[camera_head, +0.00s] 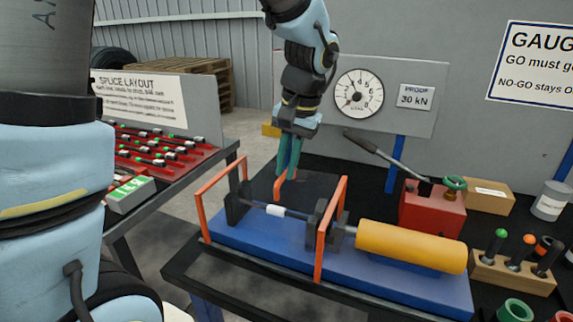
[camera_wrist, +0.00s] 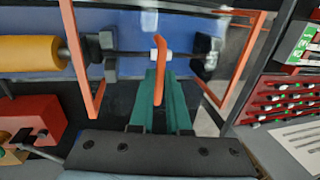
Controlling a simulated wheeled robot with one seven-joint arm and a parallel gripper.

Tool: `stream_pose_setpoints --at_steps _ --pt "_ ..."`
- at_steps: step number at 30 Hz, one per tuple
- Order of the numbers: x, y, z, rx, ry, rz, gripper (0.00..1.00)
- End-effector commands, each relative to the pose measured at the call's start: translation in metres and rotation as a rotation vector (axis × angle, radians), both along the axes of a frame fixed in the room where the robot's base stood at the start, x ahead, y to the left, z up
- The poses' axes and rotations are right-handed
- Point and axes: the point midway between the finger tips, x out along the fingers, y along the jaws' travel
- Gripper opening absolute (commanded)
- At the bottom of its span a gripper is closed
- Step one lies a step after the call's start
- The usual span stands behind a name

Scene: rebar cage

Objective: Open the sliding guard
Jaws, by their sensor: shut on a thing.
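The sliding guard shows as orange frame hoops over the blue test bed (camera_head: 385,295). One hoop (camera_head: 331,230) stands by the right dark clamp block, the other (camera_head: 204,215) by the left block. Between the hoops lies a thin dark bar (camera_head: 262,207) with a white sleeve. My gripper (camera_head: 287,176) points down behind the bed with its green fingers shut on an orange handle (camera_wrist: 159,62). The hoops (camera_wrist: 84,60) also show there, either side of the handle.
A yellow cylinder (camera_head: 410,246) lies on the bed's right end. Behind it are a red pump (camera_head: 430,212) with a lever and a dial gauge (camera_head: 359,93). A block of gauges (camera_head: 512,272) stands right. A red rack table (camera_head: 150,150) is left.

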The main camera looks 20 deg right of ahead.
Motion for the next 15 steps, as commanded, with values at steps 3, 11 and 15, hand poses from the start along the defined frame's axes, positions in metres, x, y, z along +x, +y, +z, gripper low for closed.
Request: stream_pose_setpoints --at_steps 3,11,15 --pt "0.0000 -0.0001 0.0002 0.000 0.000 0.000 0.00" --pt "0.0000 -0.0001 0.0002 0.000 0.000 0.000 0.00" --pt "0.0000 -0.0001 0.0003 0.000 0.000 0.000 0.00"
